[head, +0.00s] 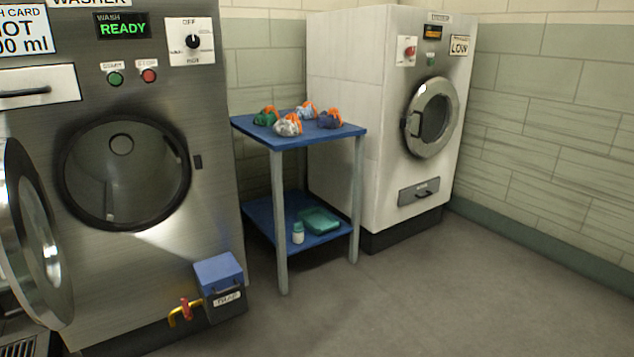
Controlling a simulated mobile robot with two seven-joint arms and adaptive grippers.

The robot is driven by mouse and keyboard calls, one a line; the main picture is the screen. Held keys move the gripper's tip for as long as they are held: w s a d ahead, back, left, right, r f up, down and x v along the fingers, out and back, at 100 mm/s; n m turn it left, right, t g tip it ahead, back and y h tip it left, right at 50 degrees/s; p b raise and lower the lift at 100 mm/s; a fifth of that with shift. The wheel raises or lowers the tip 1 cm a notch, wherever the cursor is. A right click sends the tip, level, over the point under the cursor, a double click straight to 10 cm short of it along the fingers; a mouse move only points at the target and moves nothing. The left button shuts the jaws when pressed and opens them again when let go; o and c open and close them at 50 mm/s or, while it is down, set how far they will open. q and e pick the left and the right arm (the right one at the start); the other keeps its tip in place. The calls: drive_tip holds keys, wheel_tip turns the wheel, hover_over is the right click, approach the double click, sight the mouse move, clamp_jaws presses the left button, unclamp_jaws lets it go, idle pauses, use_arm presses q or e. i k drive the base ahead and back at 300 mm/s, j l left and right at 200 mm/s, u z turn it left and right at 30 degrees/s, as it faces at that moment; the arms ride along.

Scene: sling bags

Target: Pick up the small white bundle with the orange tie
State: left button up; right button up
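Several small bundles with orange ties sit on the top of a blue table (253,129) in the head view. A whitish bundle (288,127) lies near the front edge. A second pale, bluish-white bundle (306,112) lies behind it and looks smaller. A green bundle (265,118) is at the left and a dark blue bundle (330,119) at the right. The bundles are too small in the picture to tell their exact colours and sizes. Neither of my grippers is in view.
A steel washer (215,180) with its round door (35,240) open stands at the left. A white dryer (345,60) stands behind the table. The lower shelf holds a teal tray (320,221) and a small bottle (298,233). The floor (450,300) in front is clear.

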sight(289, 125)
drive_tip(key=k+j+u, duration=0.1)
drive_tip(key=j+u, duration=0.25)
drive_tip(key=j, duration=0.65)
drive_tip(key=j+u, duration=0.35)
drive_tip(key=j, duration=0.6)
drive_tip(key=i+l, duration=0.15)
drive_tip(key=l, duration=0.25)
drive_tip(key=i+l, duration=0.15)
drive_tip(key=l, duration=0.3)
drive_tip(key=i+l, duration=0.15)
drive_tip(key=l, duration=0.25)
drive_tip(key=i+l, duration=0.15)
drive_tip(key=l, duration=0.3)
drive_tip(key=i+l, duration=0.15)
drive_tip(key=l, duration=0.25)
drive_tip(key=i+l, duration=0.15)
drive_tip(key=l, duration=0.3)
drive_tip(key=i+l, duration=0.1)
drive_tip(key=l, duration=0.3)
drive_tip(key=i+l, duration=0.15)
drive_tip(key=l, duration=0.3)
